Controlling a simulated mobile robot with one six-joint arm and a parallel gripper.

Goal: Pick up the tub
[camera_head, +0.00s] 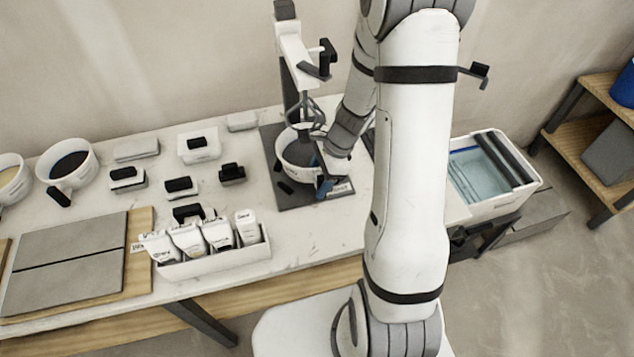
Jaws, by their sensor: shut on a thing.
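A white round tub (297,155) with a grey inside stands on the dark base plate of the mixing stand, below the whisk. My arm reaches down from the right. My gripper (324,178), with blue on its fingers, is shut at the tub's right front side and hides part of it. The exact hold on the rim or handle is too small to make out. Two similar tubs with dark handles, a dark-filled one (68,163) and a tan-filled one (10,180), stand at the far left.
The mixing stand (291,55) rises behind the tub, its whisk (305,112) close above. A white box of bags (215,263), several small tools and grey tiles (70,262) occupy the table. A water bin (500,208) stands right, shelves (585,140) farther right.

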